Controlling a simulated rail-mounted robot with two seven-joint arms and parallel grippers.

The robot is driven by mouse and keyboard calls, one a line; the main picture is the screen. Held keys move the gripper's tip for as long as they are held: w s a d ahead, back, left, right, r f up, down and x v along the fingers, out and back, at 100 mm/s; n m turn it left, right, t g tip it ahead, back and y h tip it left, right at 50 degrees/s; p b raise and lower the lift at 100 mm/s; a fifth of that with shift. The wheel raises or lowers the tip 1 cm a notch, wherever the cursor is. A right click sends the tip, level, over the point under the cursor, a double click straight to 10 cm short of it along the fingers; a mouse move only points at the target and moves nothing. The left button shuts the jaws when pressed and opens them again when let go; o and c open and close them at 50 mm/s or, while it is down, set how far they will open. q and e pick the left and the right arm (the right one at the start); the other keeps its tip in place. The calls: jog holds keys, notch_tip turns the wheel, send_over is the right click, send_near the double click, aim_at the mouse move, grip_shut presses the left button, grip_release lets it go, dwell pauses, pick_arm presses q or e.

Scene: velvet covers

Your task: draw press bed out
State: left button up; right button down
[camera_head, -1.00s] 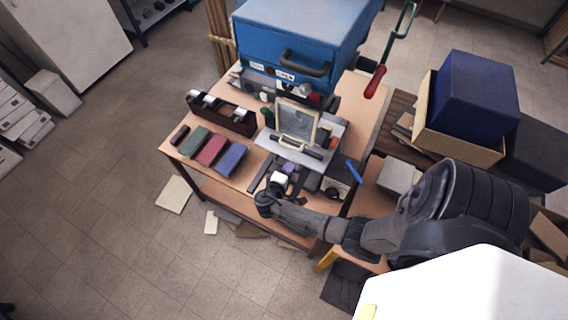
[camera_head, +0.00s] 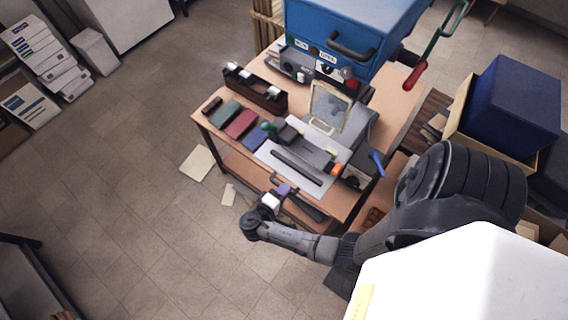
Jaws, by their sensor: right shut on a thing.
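The blue press (camera_head: 350,30) stands at the back of the wooden table. Its pale grey press bed (camera_head: 329,186) extends out from under it toward the table's front edge, with dark bars and a thin light-framed panel (camera_head: 329,107) standing above it. My right gripper (camera_head: 277,196) is at the front of the bed, shut on what looks like its handle; the fingers partly hide the grip. My left gripper is not in view.
Green (camera_head: 225,113), red (camera_head: 241,124) and blue (camera_head: 255,137) blocks lie left of the bed, the blue one close beside it. A dark rack (camera_head: 255,92) stands behind them. A red-handled lever (camera_head: 415,75) hangs at right.

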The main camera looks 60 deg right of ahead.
jog(key=shift+a, duration=0.15)
jog(key=c, duration=1.4)
grip_release()
jog(key=shift+w+a, duration=0.1)
jog(key=shift+a, duration=0.1)
jog(key=shift+o, duration=1.4)
jog(key=shift+d, duration=0.1)
jog(key=shift+o, duration=1.2)
notch_tip(320, 180, up, 4)
jog(key=shift+r+p, duration=0.1)
jog(key=shift+p, duration=0.2)
jog(key=o, duration=0.5)
jog(key=shift+s+d+r, duration=0.2)
jog(key=shift+s+r, duration=0.85)
jog(key=shift+s, duration=0.2)
jog(key=shift+s+d+r+p, duration=0.15)
jog(key=shift+s+r, duration=0.1)
jog(key=shift+s, duration=0.25)
jog(key=shift+s+d+r+p, duration=0.1)
jog(key=shift+s+r+p, duration=0.1)
jog(key=shift+s, duration=0.25)
jog(key=c, duration=0.7)
jog(key=s+r, duration=0.1)
jog(key=s, duration=0.1)
jog(key=s+d+r, duration=0.1)
jog(key=s, duration=0.1)
jog(key=s+d+r, duration=0.1)
jog(key=s, duration=0.2)
jog(key=shift+r, duration=0.4)
jog(key=shift+c, duration=0.2)
